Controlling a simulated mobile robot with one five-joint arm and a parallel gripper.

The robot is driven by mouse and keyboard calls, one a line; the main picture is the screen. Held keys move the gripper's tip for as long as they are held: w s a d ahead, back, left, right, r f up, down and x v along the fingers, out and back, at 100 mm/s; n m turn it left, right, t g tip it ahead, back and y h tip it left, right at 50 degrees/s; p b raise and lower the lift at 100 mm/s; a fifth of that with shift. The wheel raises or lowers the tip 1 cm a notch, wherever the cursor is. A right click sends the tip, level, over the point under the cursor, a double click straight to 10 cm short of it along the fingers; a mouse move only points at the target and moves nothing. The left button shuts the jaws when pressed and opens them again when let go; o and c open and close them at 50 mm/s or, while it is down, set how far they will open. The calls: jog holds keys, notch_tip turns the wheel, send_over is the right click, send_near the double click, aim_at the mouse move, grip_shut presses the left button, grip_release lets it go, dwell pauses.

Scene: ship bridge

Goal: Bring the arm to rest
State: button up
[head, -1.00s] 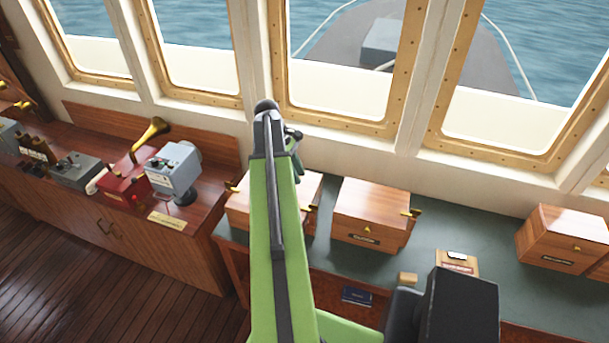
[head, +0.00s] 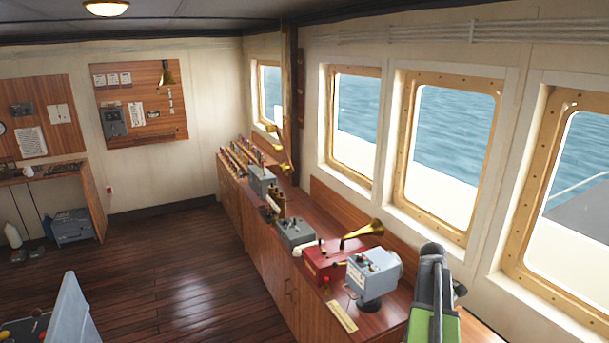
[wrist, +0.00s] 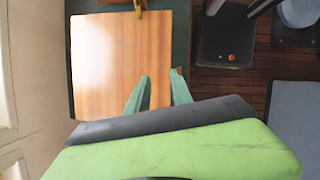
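My arm (head: 431,293), with its green link and dark top, shows at the bottom right of the head view, its upper end in front of the window wall. In the wrist view the two teal fingers of my gripper (wrist: 160,77) stand apart with a gap between them. Nothing shows between the fingers; the wooden box (wrist: 115,55) lies behind them. My green and black link fills the lower part of that view. In the head view the fingers cannot be made out.
A wooden counter (head: 284,262) runs along the windows. On it stand a grey-blue instrument (head: 374,272), a red box (head: 327,259) with a brass horn (head: 362,233), and a grey control box (head: 295,233). The dark plank floor (head: 185,265) is open at centre left.

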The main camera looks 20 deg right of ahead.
jog(key=w+a+f+n+t+b, duration=0.1)
jog(key=w+a+f+b, duration=0.3)
jog(key=a, duration=0.4)
jog(key=w+a+f+n+h+b, duration=0.1)
jog(key=w+a+f+n+b, duration=0.15)
jog(key=w+a+f, duration=0.5)
jog(key=w+a+f+n+t+b, duration=0.1)
jog(key=w+a+f+b, duration=0.15)
jog(key=a, duration=0.75)
jog(key=a+f+m+t+y+b, duration=0.1)
jog(key=a+f+m+b, duration=0.2)
jog(key=a, duration=0.8)
jog(key=w+a+f+m+t+y+b, duration=0.1)
jog(key=a+f+m+b, duration=0.2)
jog(key=a, duration=0.9)
jog(key=shift+w+m+b, duration=0.3)
jog(key=shift+m+b, duration=0.1)
jog(key=shift+m, duration=0.45)
jog(key=shift+f, duration=0.1)
